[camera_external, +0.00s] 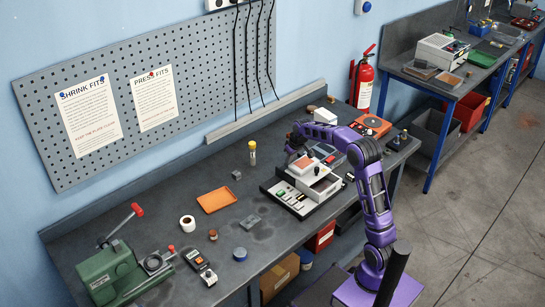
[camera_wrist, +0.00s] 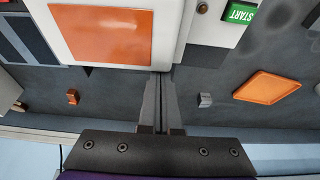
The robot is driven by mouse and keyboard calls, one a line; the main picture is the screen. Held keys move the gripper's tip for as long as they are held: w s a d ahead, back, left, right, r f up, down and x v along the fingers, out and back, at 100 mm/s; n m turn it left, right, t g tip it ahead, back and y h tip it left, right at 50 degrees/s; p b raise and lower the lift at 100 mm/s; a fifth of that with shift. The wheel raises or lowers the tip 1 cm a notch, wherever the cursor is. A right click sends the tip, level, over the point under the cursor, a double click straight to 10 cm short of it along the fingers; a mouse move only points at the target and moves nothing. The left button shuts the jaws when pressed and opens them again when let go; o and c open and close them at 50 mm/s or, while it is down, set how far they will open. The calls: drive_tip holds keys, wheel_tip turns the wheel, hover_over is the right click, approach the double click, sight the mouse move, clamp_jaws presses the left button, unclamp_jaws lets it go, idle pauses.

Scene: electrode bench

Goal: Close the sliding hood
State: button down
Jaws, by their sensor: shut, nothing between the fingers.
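The sliding hood (camera_wrist: 62,50) is a white cover with an orange window (camera_wrist: 100,33), filling the upper left of the wrist view. In the external view the hood (camera_external: 303,169) sits on a white bench machine (camera_external: 296,200) with coloured buttons. My gripper (camera_wrist: 162,75) is shut and empty. Its fingertips meet the hood's near edge in the wrist view, close to its right corner; I cannot tell whether they touch it. In the external view my gripper (camera_external: 291,149) is at the wall side of the hood, its fingertips hard to make out.
A green START button (camera_wrist: 241,13) is on the machine. An orange tray (camera_wrist: 268,87) and a small grey block (camera_wrist: 205,100) lie on the bench. A yellow-capped bottle (camera_external: 252,153) stands near the wall. An orange-topped device (camera_external: 371,125) is to the right.

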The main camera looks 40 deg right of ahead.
sight(300, 170)
drive_tip(key=s+b, duration=0.2)
drive_tip(key=s, duration=0.5)
drive_tip(key=shift+s+f, duration=0.15)
idle(0.3)
